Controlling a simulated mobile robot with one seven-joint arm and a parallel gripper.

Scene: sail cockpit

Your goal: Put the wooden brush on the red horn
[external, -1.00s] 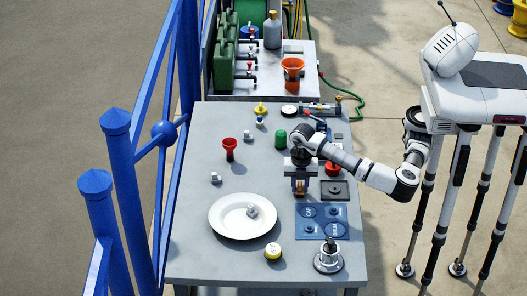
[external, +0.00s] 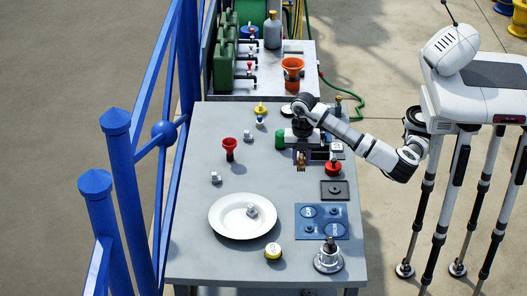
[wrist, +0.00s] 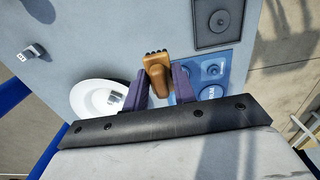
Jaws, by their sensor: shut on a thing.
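The wooden brush (wrist: 158,74) is brown with short dark bristle tufts at its end. My gripper (wrist: 158,84) is shut on it, with one dark finger on each side. In the external view the brush (external: 301,167) hangs under my gripper (external: 301,156), above the right half of the grey table. The red horn (external: 230,145) stands upright, wide mouth up, on the table to the left of my gripper and apart from it. The horn does not show in the wrist view.
A white plate (external: 228,226) holding a small grey fitting (external: 252,210) lies near the front. A blue panel (external: 312,228) and a dark square tray (external: 336,191) lie at the right. A green cylinder (external: 280,139) stands between horn and gripper. Blue railings (external: 116,150) border the left.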

